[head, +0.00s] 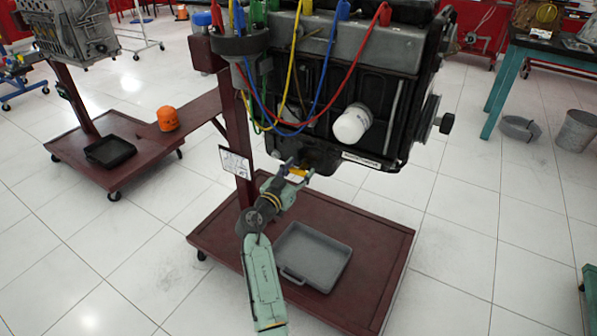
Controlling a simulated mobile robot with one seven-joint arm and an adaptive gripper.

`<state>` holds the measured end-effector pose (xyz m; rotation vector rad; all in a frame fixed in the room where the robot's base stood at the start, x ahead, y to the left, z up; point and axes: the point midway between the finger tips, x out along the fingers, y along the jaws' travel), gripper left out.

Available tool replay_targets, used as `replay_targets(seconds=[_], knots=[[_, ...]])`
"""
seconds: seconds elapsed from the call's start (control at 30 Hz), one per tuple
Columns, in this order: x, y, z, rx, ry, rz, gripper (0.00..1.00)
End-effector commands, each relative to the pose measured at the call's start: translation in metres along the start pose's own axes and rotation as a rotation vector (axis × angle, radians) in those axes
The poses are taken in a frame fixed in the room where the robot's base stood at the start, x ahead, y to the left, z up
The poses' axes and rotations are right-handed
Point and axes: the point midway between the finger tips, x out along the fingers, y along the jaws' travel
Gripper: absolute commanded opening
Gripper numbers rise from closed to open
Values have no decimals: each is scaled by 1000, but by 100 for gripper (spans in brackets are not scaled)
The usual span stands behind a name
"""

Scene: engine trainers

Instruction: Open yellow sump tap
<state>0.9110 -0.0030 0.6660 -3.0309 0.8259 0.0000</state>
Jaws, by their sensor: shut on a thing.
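The yellow sump tap (299,171) shows as a small yellow piece under the lower left of the black engine (345,110). My gripper (297,168) reaches up from below and its fingers are shut on the tap. The fingers partly hide the tap, so its handle angle cannot be told. My arm comes up from the bottom of the head view, in front of the stand's dark red post.
A grey drain tray (333,246) lies on the dark red stand base (375,290) below the engine. A white filter (352,123) and coloured cables (322,90) are above my gripper. A tagged sheet (235,162) hangs left of it.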

Motion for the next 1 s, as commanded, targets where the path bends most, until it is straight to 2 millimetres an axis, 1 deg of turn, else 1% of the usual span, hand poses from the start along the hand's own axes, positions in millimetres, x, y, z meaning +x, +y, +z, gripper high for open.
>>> replay_targets(seconds=[0.03,0.33,0.67,0.87,1.0], knots=[[0,0,0,0,0,0,41],[0,0,0,0,0,0,21],[0,0,1,-51,1,0,21],[0,-1,2,-168,0,-1,21],[0,-1,2,-289,0,-2,21]])
